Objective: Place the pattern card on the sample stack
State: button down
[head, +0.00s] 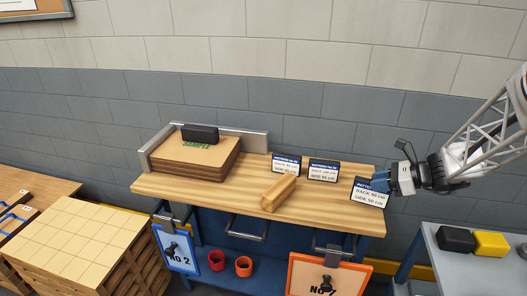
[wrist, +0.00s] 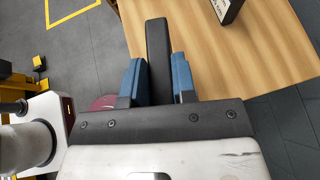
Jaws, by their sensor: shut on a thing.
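My gripper (head: 393,180) is at the right end of the wooden bench. It is shut on a pattern card (head: 369,193), white with a blue header and BACK and SIDE lines in cm. In the wrist view the card shows edge-on as a black slab (wrist: 157,60) between my blue fingers (wrist: 160,80). I cannot tell whether it touches the bench. The sample stack (head: 190,160), brown sheets with green SAMPLE lettering, is at the bench's left, far from my gripper. A black block (head: 200,133) lies on top of it.
Two more pattern cards stand on the bench, one left (head: 286,165) and one right (head: 323,170). A wooden block (head: 279,193) lies in front of them. A metal fence (head: 240,138) borders the stack's back and left. Bare bench top (head: 225,193) lies before the stack.

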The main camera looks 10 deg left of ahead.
jog(key=w+r+m+t+h, duration=0.3)
jog(key=w+m+t+h, duration=0.85)
jog(key=w, duration=0.95)
jog(key=a+r+m+g+y, duration=0.1)
jog(key=a+r+g+y, duration=0.15)
jog(key=a, duration=0.65)
jog(key=s+a+n+g+y, duration=0.1)
jog(key=s+a+n+y, duration=0.15)
jog(key=a, duration=0.65)
jog(key=s+a+n+g+y, duration=0.1)
jog(key=a+n+y, duration=0.15)
jog(key=a, duration=0.65)
jog(key=s+a+r+n+g+y, duration=0.1)
jog(key=s+a+n+g, duration=0.3)
jog(key=s+a, duration=0.6)
jog(key=s+a+r+n+g+y, duration=0.1)
jog(key=s+a+n+g+y, duration=0.2)
jog(key=s+a, duration=0.6)
jog(key=shift+s+a+n+g, duration=0.35)
jog(key=shift+a+n+g, duration=0.95)
jog(key=shift+a, duration=2.25)
